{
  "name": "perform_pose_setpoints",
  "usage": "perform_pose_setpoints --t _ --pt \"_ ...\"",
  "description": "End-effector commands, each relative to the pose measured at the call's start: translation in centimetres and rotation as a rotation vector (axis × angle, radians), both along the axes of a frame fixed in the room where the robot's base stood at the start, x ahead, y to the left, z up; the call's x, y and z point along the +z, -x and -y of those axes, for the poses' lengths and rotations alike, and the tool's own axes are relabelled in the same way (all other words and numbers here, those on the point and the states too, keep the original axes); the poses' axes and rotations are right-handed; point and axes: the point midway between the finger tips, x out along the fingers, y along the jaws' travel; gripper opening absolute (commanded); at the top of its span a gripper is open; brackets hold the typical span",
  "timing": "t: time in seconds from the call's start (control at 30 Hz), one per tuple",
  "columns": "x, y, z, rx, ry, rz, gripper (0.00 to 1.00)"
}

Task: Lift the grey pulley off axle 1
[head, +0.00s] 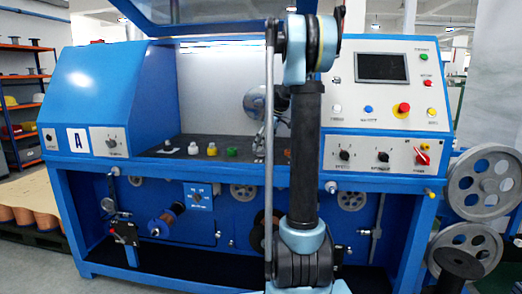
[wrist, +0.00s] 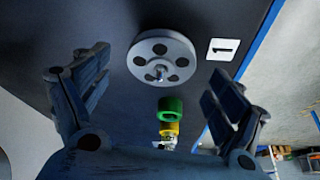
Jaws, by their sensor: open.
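The grey pulley (wrist: 161,58) is a round disc with several dark holes, seen in the wrist view on a dark panel. A metal axle end shows at its centre. A white label with a black 1 (wrist: 222,49) is on the panel to its right. My gripper (wrist: 154,78) is open, with one dark finger to the left of the pulley and one to the right. No finger visibly touches it. In the head view my arm hides the gripper's fingers, and I cannot pick out this pulley there.
A green ring-shaped part (wrist: 171,108) and a yellow part (wrist: 169,129) lie below the pulley in the wrist view. In the head view, small coloured parts (head: 231,151) stand along the machine's dark ledge. A control panel (head: 382,100) and large grey wheels (head: 487,183) are at right.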

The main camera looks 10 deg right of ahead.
Motion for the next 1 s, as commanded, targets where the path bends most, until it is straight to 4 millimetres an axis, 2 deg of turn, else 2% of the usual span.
perform_pose_setpoints --t 0.2,0.57,0.8,1.0 --pt "-1.7 -0.4 -0.7 0.002 0.000 0.000 0.88" --pt "-2.0 -0.5 -0.7 0.001 0.000 0.000 0.88" --pt "-2.0 -0.4 -0.7 0.001 0.000 0.000 0.36" --pt "-2.0 -0.4 -0.7 0.001 0.000 0.000 0.36"
